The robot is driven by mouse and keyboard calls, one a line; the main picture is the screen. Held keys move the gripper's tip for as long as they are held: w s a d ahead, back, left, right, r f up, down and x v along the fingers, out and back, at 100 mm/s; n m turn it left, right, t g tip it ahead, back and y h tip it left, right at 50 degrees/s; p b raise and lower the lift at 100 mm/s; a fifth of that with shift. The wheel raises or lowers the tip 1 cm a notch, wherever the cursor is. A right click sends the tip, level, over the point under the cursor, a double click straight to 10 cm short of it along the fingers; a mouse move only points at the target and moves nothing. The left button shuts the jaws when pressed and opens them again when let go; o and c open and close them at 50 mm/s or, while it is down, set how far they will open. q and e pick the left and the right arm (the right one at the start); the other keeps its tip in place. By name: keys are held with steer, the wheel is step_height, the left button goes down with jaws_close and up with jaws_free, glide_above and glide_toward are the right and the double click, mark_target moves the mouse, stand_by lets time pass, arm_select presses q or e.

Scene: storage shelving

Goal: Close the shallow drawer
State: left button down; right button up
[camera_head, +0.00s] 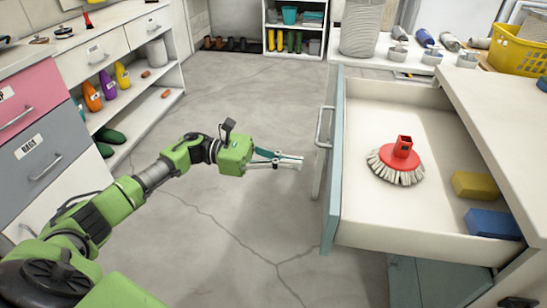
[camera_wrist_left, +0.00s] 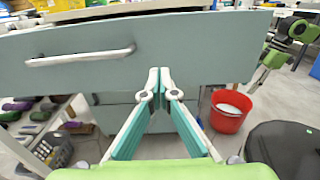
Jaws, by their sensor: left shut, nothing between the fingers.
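The shallow drawer (camera_head: 335,170) is pulled open at the right of the head view, with its inside showing. Its grey-teal front and bar handle (camera_head: 324,126) face my left gripper (camera_head: 298,163). That gripper is shut and empty, its tips pointing at the front, just short of it in the head view. In the left wrist view the drawer front (camera_wrist_left: 200,45) spans the upper part and the handle (camera_wrist_left: 80,57) is left of the fingertips (camera_wrist_left: 160,85). Whether the tips touch the front is unclear. Part of my right arm (camera_wrist_left: 297,27) shows there; its jaw state is unclear.
A red brush (camera_head: 402,155), a yellow sponge (camera_head: 475,186) and a blue sponge (camera_head: 492,224) lie in the drawer. A countertop (camera_head: 500,85) lies to its right. A red bucket (camera_wrist_left: 230,110) stands on the floor. The floor left of the drawer is clear.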

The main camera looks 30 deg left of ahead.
arm_select(q)
steer(key=x, duration=0.6)
steer(key=shift+d, duration=0.15)
